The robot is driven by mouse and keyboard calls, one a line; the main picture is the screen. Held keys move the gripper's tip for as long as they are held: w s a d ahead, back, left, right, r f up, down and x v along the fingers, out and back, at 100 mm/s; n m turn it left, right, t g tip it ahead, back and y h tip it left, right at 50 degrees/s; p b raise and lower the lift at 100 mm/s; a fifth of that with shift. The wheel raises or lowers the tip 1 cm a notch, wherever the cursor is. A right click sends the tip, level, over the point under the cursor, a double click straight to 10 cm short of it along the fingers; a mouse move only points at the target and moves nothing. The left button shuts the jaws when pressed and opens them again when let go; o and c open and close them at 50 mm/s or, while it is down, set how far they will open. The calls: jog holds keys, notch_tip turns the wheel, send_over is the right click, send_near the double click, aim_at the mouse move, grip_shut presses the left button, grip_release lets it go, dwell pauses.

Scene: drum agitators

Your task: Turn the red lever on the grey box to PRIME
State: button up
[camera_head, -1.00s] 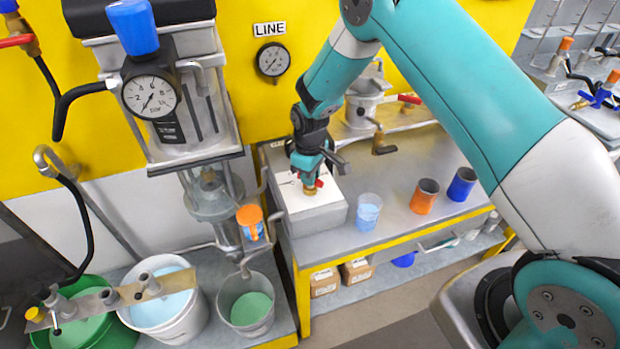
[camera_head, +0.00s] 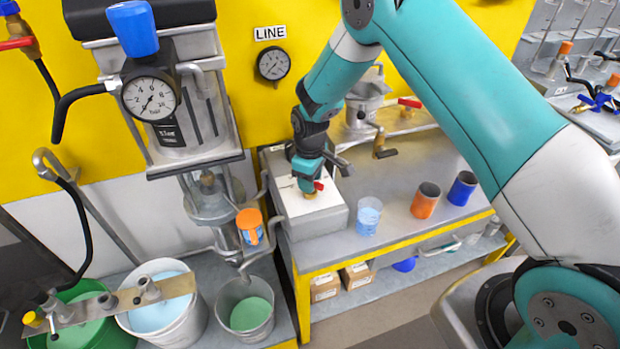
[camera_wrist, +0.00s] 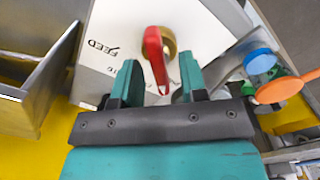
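The red lever (camera_wrist: 153,52) sits on a brass hub (camera_wrist: 170,43) on the white top of the grey box (camera_head: 318,222). In the wrist view the word FEED (camera_wrist: 102,48) reads beside it, with part of another label above; I cannot read PRIME. My gripper (camera_wrist: 160,76) is open, its two teal fingers on either side of the lever's near end, with gaps between. Whether a finger touches the lever, I cannot tell. In the head view my gripper (camera_head: 308,180) points down over the box and partly hides the lever (camera_head: 319,186).
A blue cup (camera_head: 368,215), an orange cup (camera_head: 425,201) and a darker blue cup (camera_head: 462,187) stand right of the box on the grey bench. A metal device with a crank (camera_head: 383,150) stands behind. A pump column with a gauge (camera_head: 151,97) rises at left, above several buckets.

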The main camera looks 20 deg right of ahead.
notch_tip(320, 180, up, 17)
jog(key=b, duration=0.3)
jog(key=shift+r+b, duration=0.2)
jog(key=shift+b, duration=0.15)
dwell(1.3)
